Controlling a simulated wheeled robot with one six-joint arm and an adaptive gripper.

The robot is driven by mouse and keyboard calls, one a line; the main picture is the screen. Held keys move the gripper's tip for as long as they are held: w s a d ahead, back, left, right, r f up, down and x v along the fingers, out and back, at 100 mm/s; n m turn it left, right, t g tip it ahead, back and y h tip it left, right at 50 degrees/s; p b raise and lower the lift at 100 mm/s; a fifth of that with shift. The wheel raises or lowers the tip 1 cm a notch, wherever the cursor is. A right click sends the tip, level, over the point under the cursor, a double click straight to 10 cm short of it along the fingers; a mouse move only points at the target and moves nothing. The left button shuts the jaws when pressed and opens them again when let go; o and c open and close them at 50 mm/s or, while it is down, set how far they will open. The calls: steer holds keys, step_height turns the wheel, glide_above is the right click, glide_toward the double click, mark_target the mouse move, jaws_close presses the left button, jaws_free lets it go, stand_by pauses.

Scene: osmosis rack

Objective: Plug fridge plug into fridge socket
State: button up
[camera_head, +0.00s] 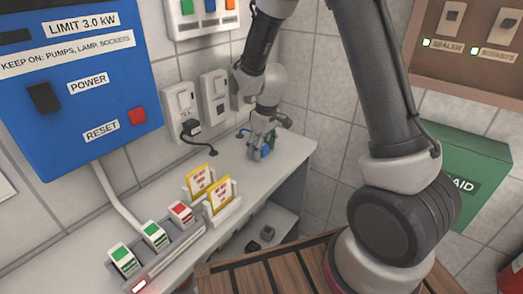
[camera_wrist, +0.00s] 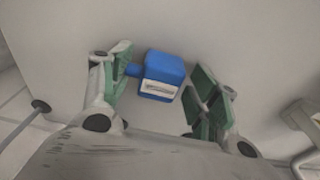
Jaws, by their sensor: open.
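A blue plug (camera_wrist: 162,76) with a pale label lies on the white counter in the wrist view; the label's text is too small to read. In the head view it shows as a blue patch (camera_head: 266,152) under my gripper (camera_head: 262,141). My gripper also shows in the wrist view (camera_wrist: 162,80), open, its green-padded fingers on either side of the plug. A short blue stub on the plug's left lies close to the left finger. Two white wall sockets stand behind: the left one (camera_head: 180,101) has a black plug (camera_head: 191,127) in it, the right one (camera_head: 213,90) looks empty.
The white counter (camera_head: 286,152) holds yellow cards in stands (camera_head: 218,197) and a strip of green and red switches (camera_head: 152,236). A blue power box (camera_head: 70,110) hangs at left, a green first-aid box (camera_head: 465,172) at right. A wooden slatted surface (camera_head: 265,278) is in front.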

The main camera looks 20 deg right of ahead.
steer(key=c, duration=1)
steer(key=shift+c, duration=0.2)
step_height(320, 180, up, 10)
steer(key=shift+r, duration=0.1)
